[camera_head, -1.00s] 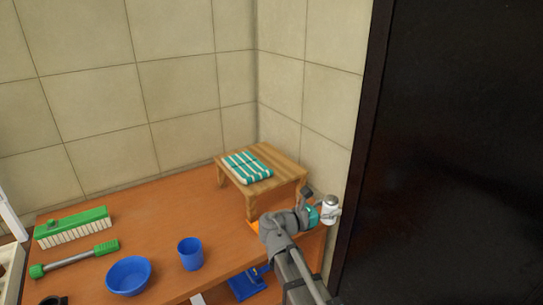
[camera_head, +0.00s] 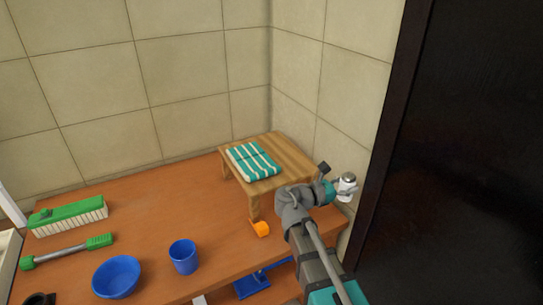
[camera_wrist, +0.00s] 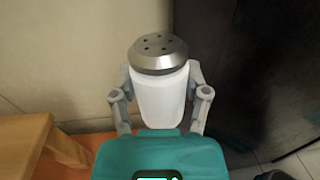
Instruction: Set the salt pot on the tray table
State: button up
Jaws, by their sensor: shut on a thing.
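The salt pot (camera_wrist: 158,98) is white with a grey metal lid pierced by several holes. My gripper (camera_wrist: 160,100) is shut on its sides and holds it upright in the wrist view. In the head view the salt pot (camera_head: 347,184) is small, at the end of my gripper (camera_head: 343,189), just right of the tray table and apart from it. The tray table (camera_head: 290,157) is a small wooden stand on the orange-brown worktop. A folded teal and white striped cloth (camera_head: 253,161) lies on its left part. The right part of its top is bare. Its edge (camera_wrist: 22,135) shows at left in the wrist view.
A blue cup (camera_head: 183,258), a blue bowl (camera_head: 117,277), a green brush (camera_head: 68,215) and a green-ended rod (camera_head: 68,252) are on the worktop. An orange object (camera_head: 261,229) lies by a table leg. Tiled walls are behind; a dark panel (camera_head: 465,160) is at right.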

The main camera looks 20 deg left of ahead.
jog(key=shift+w+d, duration=0.15)
jog(key=shift+w, duration=0.05)
jog(key=shift+w+a+r+n+t+y+p, duration=0.2)
jog(key=shift+w+r+n+t+y+p, duration=0.1)
jog(key=shift+w+y+p, duration=0.1)
jog(key=w+a+r+n+t+y+p, duration=0.1)
jog(key=w+a+r+n+y+p, duration=0.25)
jog(key=a+y, duration=0.25)
jog(key=w+a+r+n+t+y+p, duration=0.2)
jog(key=a+r+n+y+p, duration=0.1)
jog(key=a+n+y, duration=0.25)
jog(key=w+a+r+n+t+y+p, duration=0.1)
jog(key=w+a+r+n+y+p, duration=0.2)
jog(key=a+y, duration=0.35)
jog(key=s+a+r+n+g+y+p, duration=0.3)
jog(key=a+r+n+g+y+p, duration=0.1)
jog(key=y, duration=0.4)
jog(key=a+n+g, duration=0.1)
jog(key=a+n, duration=0.1)
jog(key=shift+s+a+r+n+g, duration=0.2)
jog(key=shift+s+n+g, duration=0.1)
jog(key=shift+n+g, duration=0.1)
